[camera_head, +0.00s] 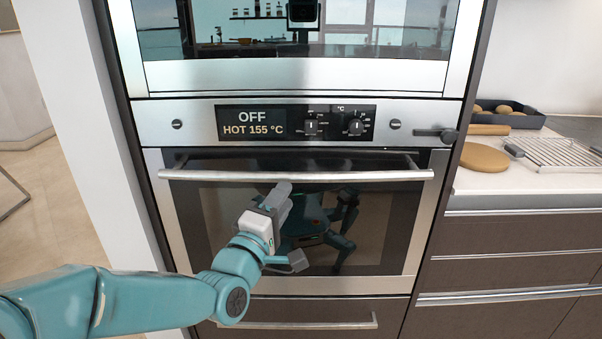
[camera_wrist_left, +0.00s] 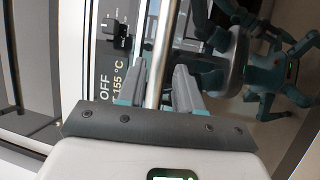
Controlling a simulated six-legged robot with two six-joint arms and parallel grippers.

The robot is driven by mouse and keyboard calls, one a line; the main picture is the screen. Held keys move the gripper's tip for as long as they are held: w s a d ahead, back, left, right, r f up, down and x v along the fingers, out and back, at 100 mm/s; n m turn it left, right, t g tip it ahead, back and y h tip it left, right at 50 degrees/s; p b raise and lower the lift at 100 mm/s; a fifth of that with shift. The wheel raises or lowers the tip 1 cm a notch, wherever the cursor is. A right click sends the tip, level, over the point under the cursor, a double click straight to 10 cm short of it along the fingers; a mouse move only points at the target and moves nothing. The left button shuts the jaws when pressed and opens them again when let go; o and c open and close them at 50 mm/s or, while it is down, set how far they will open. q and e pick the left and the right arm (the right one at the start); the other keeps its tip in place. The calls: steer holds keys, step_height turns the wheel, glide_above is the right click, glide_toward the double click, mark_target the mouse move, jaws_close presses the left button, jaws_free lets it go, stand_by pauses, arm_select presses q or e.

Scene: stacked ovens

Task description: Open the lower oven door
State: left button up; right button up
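The lower oven door (camera_head: 380,225) is dark glass in a steel frame and is shut. Its long horizontal handle (camera_head: 370,175) runs across the top of the door. My left gripper (camera_head: 283,190) is at the handle's middle, just below and in front of it. In the left wrist view the handle bar (camera_wrist_left: 161,45) passes between the two fingers of the left gripper (camera_wrist_left: 160,85). The fingers are apart, with a narrow gap visible beside the bar. Whether they touch it is unclear. My right gripper is not in view.
The control panel (camera_head: 185,122) reads OFF, HOT 155 °C. A dark latch-like piece (camera_head: 437,133) sticks out at its right end. The upper oven (camera_head: 300,74) is above and a drawer (camera_head: 290,328) below. A counter at right holds a wire rack (camera_head: 560,153), round board (camera_head: 483,158) and tray (camera_head: 520,117).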

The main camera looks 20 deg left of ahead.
mark_target(294, 181)
arm_select(q)
steer(key=x, duration=0.9)
steer(key=shift+w+a+r+p, duration=0.1)
steer(key=shift+w+p, duration=0.05)
steer(key=shift+p, duration=0.25)
jaws_close()
